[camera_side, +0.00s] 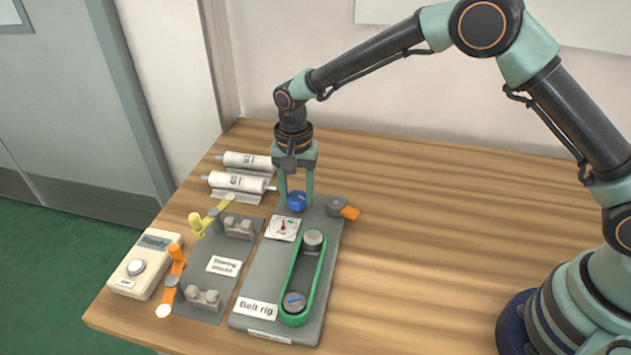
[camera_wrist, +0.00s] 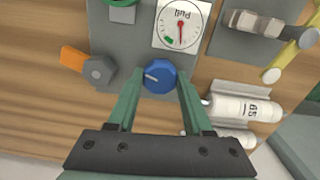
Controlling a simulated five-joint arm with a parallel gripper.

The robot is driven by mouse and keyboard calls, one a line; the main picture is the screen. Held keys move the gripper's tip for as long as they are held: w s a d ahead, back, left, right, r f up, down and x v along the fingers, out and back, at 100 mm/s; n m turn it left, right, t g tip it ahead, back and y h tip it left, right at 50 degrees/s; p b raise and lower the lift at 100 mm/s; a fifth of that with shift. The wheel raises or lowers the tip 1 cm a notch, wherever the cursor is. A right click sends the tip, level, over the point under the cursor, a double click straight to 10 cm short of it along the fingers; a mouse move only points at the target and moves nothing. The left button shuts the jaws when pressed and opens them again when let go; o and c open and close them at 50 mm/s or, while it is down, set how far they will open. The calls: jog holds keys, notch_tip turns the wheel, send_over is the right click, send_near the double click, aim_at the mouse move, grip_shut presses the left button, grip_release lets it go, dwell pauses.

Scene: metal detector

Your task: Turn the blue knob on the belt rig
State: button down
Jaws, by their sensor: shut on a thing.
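The blue knob (camera_side: 297,201) stands at the far end of the grey belt rig plate (camera_side: 262,275) in the side view. In the wrist view the blue knob (camera_wrist: 160,76) has a white pointer mark toward its left side. My gripper (camera_side: 297,203) points straight down over the knob, with one finger on each side of it. In the wrist view my gripper (camera_wrist: 159,80) is shut on the knob. A dial gauge (camera_wrist: 181,23) marked "Pull" sits beside the knob, its red needle near the middle of the scale.
A green belt (camera_side: 303,277) runs round two pulleys on the rig. An orange-handled lever (camera_side: 349,212) is close to the right of the knob. White tubes (camera_side: 236,182) lie on a rack to the left. The table's right side is clear.

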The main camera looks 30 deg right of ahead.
aim_at(297, 195)
jog(key=shift+w+r, duration=0.1)
jog(key=shift+r, duration=0.05)
dwell(0.4)
jog(key=shift+c, duration=1.5)
grip_release()
notch_tip(297, 195, up, 12)
